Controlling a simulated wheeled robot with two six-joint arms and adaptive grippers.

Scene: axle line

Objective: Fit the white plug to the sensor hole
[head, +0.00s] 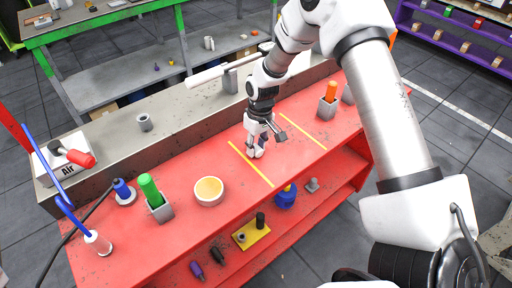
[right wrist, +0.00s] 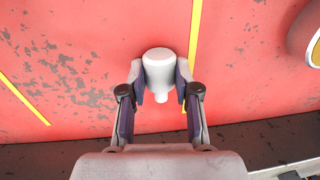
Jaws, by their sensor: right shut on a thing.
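The white plug (right wrist: 158,66) shows in the right wrist view as a pale, rounded piece between the two fingertips. My right gripper (right wrist: 160,92) is shut on it. In the head view my right gripper (head: 257,150) points down at the red bench top (head: 224,222), between two yellow lines, and the plug is a small pale shape at its fingertips. I cannot tell whether the plug touches the bench. I cannot make out the sensor hole. My left gripper is not in view.
A round tan-topped dish (head: 209,191), a green peg in a grey holder (head: 160,210) and an orange peg in a grey holder (head: 327,108) stand on the red bench. Behind, a white rod (head: 208,75) sits near a grey block (head: 230,82). A grey ring (head: 145,122) stands left.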

